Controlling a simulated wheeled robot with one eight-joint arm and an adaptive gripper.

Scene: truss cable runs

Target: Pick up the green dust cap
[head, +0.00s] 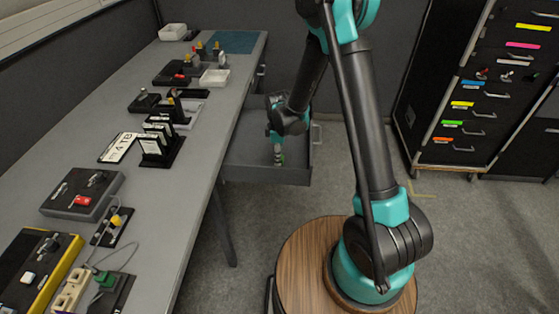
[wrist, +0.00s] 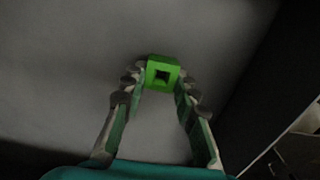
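The green dust cap (wrist: 162,73) is a small bright green block with a square dark hole in its near face. In the wrist view it fills the space between the fingertips of my gripper (wrist: 163,80). The fingers appear to meet it on both sides, so my gripper looks shut on it. In the head view my gripper (head: 279,158) points down inside the open drawer (head: 265,174), with a little green at its tips. I cannot tell whether the cap touches the drawer floor.
The drawer walls stand close around my gripper. The long grey table (head: 185,150) on the left carries card holders (head: 158,143), a grey switch box (head: 82,193), a white tray (head: 214,78) and cabled connectors. A black drawer cabinet (head: 480,90) stands at right. Floor between is mostly clear.

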